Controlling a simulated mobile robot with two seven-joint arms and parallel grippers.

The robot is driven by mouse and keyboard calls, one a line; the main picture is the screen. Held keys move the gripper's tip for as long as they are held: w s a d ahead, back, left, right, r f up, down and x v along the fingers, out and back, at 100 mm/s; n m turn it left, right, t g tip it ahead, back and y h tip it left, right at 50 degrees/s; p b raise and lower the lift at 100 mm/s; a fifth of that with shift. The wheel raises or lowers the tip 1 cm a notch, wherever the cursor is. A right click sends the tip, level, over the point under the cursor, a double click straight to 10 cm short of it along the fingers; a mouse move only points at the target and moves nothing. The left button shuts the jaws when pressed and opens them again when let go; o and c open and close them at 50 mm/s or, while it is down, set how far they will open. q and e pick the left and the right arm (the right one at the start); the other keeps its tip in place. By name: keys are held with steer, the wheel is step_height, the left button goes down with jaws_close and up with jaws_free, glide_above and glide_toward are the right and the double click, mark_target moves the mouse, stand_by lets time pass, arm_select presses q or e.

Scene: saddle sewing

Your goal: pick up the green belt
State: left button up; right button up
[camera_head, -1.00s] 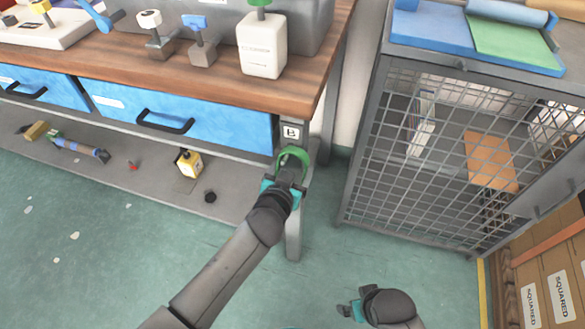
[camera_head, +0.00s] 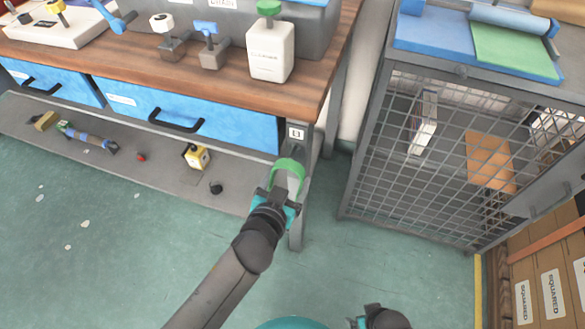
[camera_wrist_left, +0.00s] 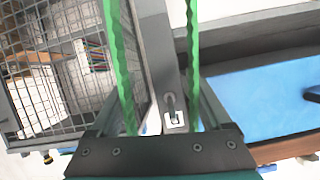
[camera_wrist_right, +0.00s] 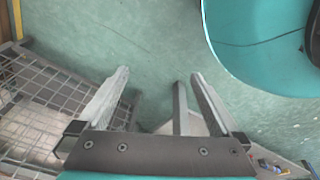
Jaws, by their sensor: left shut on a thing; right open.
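The green belt (camera_head: 290,165) is a loop held upright in my left gripper (camera_head: 279,192), in front of the workbench's corner leg. In the head view the top of the loop shows below the small label on the leg. In the left wrist view two strands of the belt (camera_wrist_left: 120,75) run up from the jaws, with a small hook (camera_wrist_left: 170,105) seen between them. I cannot tell whether the belt touches the leg. My right gripper (camera_wrist_right: 160,76) is open and empty in the right wrist view; only part of it shows at the head view's bottom edge.
The workbench (camera_head: 225,88) has blue drawers and a lower shelf (camera_head: 130,165) with loose items.

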arm_select(q)
steer(key=p+v, duration=0.2)
steer(key=v, duration=0.5)
steer(key=shift+r, duration=0.45)
arm_select(e)
steer(key=s+d, duration=0.1)
steer(key=s+d+f, duration=0.2)
steer(key=s, duration=0.1)
steer(key=shift+f, duration=0.1)
arm_select(q)
steer(key=shift+s, duration=0.15)
steer(key=shift+n+t+h, duration=0.4)
steer(key=shift+n, duration=0.1)
steer(key=w+f, duration=0.1)
steer(key=w+f+b, duration=0.1)
steer(key=f, duration=0.1)
steer(key=w+f, duration=0.1)
steer(key=f, duration=0.1)
steer(key=shift+w+d+f+b, duration=0.15)
steer(key=shift+w+f+b, duration=0.1)
steer(key=shift+b, duration=0.15)
steer(key=shift+w+f, duration=0.1)
steer(key=shift+f, duration=0.1)
arm_select(e)
steer(key=w, duration=0.1)
steer(key=w+a+r, duration=0.1)
steer(key=w+a, duration=0.1)
steer(key=shift+w+a+r, duration=0.2)
steer(key=shift+a+r, duration=0.05)
steer(key=shift+r, duration=0.1)
